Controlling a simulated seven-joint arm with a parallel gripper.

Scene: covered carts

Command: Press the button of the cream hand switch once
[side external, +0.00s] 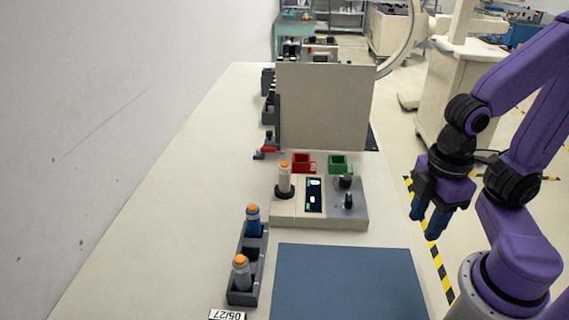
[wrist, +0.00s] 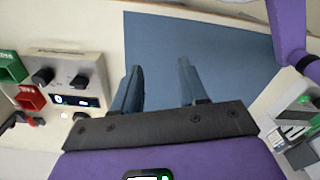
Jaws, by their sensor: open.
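In the side external view, a pale hand switch (side external: 285,180) with an orange button on top stands upright in a dark round holder at the left end of the console (side external: 325,222). It looks cream. A blue hand switch (side external: 253,221) and a greyish one (side external: 241,272), both with orange tops, stand in a dark rack (side external: 245,296) nearer the camera. My gripper (side external: 423,227) is open and empty, off to the right of the console and above the floor side. In the wrist view, my gripper (wrist: 157,72) shows two spread blue fingers over the blue mat. I cannot make out the cream switch there.
A blue mat (side external: 345,285) lies flat in front of the console. A tall beige panel (side external: 325,105) stands behind it, with red (side external: 303,163) and green (side external: 340,164) bins between. The console has a small display and dark knobs. A wall bounds the left.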

